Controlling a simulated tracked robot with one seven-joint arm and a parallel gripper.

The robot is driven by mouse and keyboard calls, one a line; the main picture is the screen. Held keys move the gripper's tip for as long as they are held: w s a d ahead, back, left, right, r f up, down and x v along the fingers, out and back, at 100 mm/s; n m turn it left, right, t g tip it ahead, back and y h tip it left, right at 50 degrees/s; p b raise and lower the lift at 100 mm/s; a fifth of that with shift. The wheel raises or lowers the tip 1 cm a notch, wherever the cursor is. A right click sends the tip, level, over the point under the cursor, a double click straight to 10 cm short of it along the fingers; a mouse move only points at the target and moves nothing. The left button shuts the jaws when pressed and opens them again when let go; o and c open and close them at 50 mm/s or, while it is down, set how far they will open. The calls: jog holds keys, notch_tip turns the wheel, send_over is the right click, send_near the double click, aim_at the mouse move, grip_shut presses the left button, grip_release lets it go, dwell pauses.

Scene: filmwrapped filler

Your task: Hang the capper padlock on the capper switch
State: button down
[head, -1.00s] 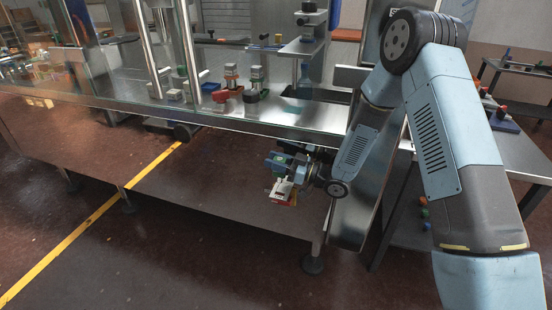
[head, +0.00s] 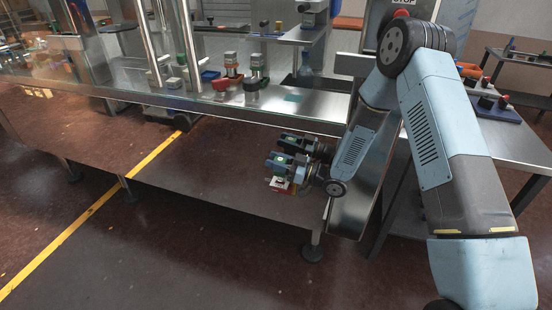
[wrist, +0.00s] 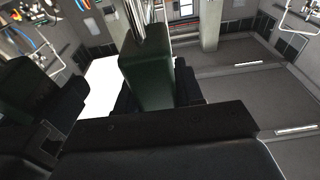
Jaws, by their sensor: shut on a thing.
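My gripper (head: 280,179) is below the front edge of the steel machine table, to the left of my forearm. I cannot tell whether that is part of the held piece. No switch is clearly identifiable; a red part (head: 401,13) on the cabinet behind my arm is mostly hidden.
A side table (head: 513,147) stands right, with a blue base (head: 497,112) holding knobs. Open floor with a yellow line (head: 90,222) lies front left.

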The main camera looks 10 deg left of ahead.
jog(key=shift+f, duration=1.55)
jog(key=shift+f, duration=0.45)
jog(key=c, duration=0.6)
grip_release()
jog(key=shift+c, duration=0.2)
jog(key=shift+r, duration=0.1)
